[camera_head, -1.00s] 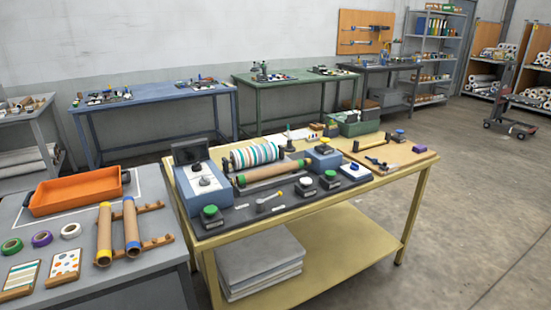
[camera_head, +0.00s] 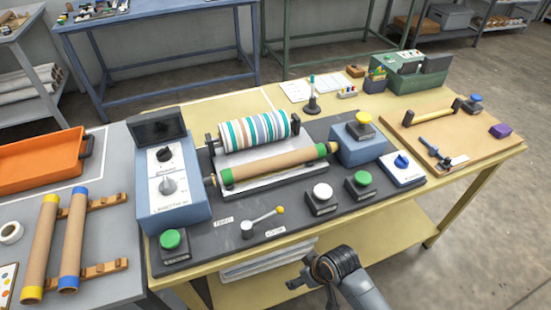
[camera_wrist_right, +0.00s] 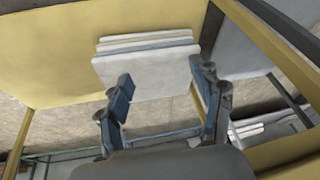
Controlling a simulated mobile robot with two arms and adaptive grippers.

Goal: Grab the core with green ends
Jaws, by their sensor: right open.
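The core with green ends (camera_head: 275,163) is a brown cardboard tube with a green band near each end. It lies in the press, in front of the striped roller (camera_head: 255,134). My right gripper (camera_head: 310,290) is in front of the table's near edge, lower right of the core and apart from it. In the right wrist view the right gripper (camera_wrist_right: 160,75) is open and empty, facing a stack of pale sheets (camera_wrist_right: 148,62). The core is not in that wrist view. My left gripper is in neither view.
The press table (camera_head: 215,107) carries a blue control box (camera_head: 175,200), black-based buttons and a lever (camera_head: 262,222). On the left bench (camera_head: 112,160), two cores with yellow and blue ends (camera_head: 42,245) rest on wooden racks beside an orange tray (camera_head: 40,162).

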